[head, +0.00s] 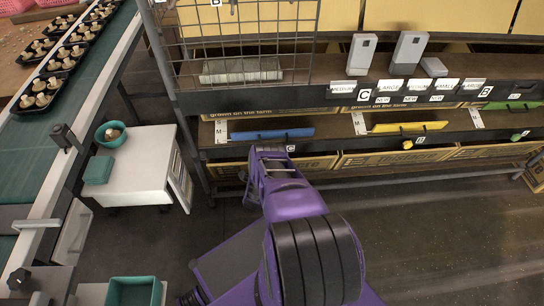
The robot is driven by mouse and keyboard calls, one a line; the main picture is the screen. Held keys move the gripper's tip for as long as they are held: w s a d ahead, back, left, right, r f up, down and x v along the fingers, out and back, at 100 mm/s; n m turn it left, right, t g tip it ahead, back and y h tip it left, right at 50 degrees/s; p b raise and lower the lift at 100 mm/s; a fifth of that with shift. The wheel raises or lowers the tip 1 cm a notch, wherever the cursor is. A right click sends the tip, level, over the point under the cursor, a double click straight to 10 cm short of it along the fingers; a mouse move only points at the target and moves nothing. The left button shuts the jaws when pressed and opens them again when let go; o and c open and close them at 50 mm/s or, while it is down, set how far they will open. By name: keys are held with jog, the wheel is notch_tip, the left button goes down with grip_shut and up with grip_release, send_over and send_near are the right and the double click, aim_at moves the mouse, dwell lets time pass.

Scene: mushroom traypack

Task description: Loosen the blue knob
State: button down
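A blue bar (272,134) lies along the front of the middle shelf, left of the yellow one. No blue knob shows clearly; the spot below the blue bar is partly covered by my purple arm and gripper. My gripper (268,152) is at the shelf front, just under the blue bar. Its fingers are too small and covered to tell whether they are open or shut, or whether they touch anything.
A yellow bar (408,127) with a yellow knob (407,144) and a green knob (516,137) are to the right. A wire basket (245,40) hangs above. A white cabinet (135,165) and a conveyor (75,85) stand left. Floor at right is clear.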

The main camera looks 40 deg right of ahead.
dwell(0.4)
jog(key=shift+c, duration=1.3)
grip_release()
jog(key=shift+s+a, duration=0.1)
jog(key=shift+a, duration=0.05)
